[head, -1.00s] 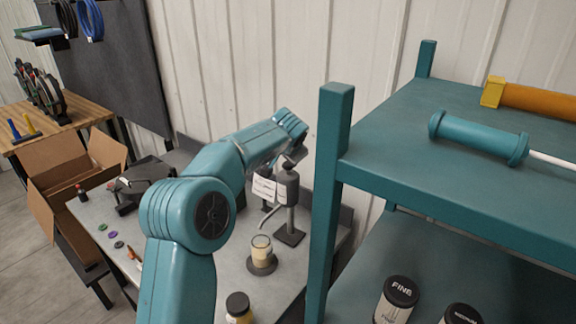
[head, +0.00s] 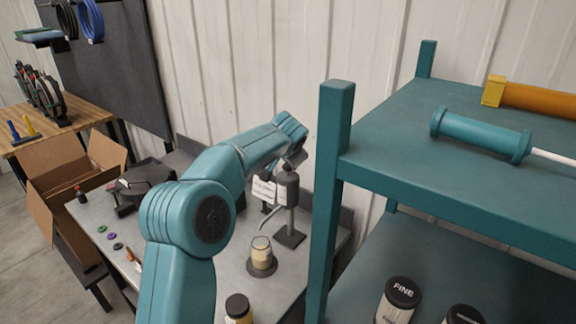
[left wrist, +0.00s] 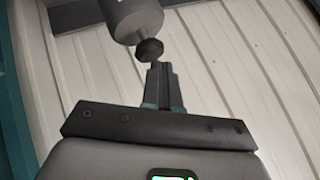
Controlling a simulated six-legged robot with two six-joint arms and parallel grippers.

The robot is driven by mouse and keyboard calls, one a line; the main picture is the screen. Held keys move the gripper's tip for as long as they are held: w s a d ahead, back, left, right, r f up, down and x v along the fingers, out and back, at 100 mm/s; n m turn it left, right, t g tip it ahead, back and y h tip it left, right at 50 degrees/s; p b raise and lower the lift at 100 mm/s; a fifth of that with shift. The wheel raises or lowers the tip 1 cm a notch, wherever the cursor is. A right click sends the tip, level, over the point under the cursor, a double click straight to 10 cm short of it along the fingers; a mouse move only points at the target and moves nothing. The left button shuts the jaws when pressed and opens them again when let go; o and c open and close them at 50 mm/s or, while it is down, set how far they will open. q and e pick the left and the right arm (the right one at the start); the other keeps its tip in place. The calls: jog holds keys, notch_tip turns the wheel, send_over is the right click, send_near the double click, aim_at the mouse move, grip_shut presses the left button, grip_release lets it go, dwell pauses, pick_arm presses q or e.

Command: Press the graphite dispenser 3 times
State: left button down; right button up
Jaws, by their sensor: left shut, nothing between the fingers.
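The graphite dispenser (head: 287,190) is a grey cylinder on a stand with a dark square base and a thin spout bent to the left. Its dark round knob (left wrist: 150,50) and grey body (left wrist: 132,16) show in the left wrist view. My left gripper (head: 296,158) is just above the dispenser's top, pointing down at it. In the left wrist view its shut fingers (left wrist: 159,72) are empty and close to the knob; I cannot tell whether they touch it. A cup with pale contents (head: 261,249) stands near the spout. My right gripper is not in view.
A teal shelf (head: 333,120) rises close to the right of the dispenser. A jar with a black lid (head: 238,306) stands at the bench's near edge. A white label (head: 264,190) is left of the dispenser. An open cardboard box (head: 65,190) is at the left.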

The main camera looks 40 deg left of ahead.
pick_arm(q)
jog(key=shift+f+b, duration=0.55)
jog(key=shift+f, duration=0.2)
dwell(0.6)
jog(key=shift+w+r+p, duration=0.1)
jog(key=shift+r+p, duration=1.15)
jog(key=shift+r, duration=0.15)
notch_tip(320, 180, up, 5)
jog(key=p, duration=0.4)
jog(key=shift+r, duration=0.1)
dwell(1.8)
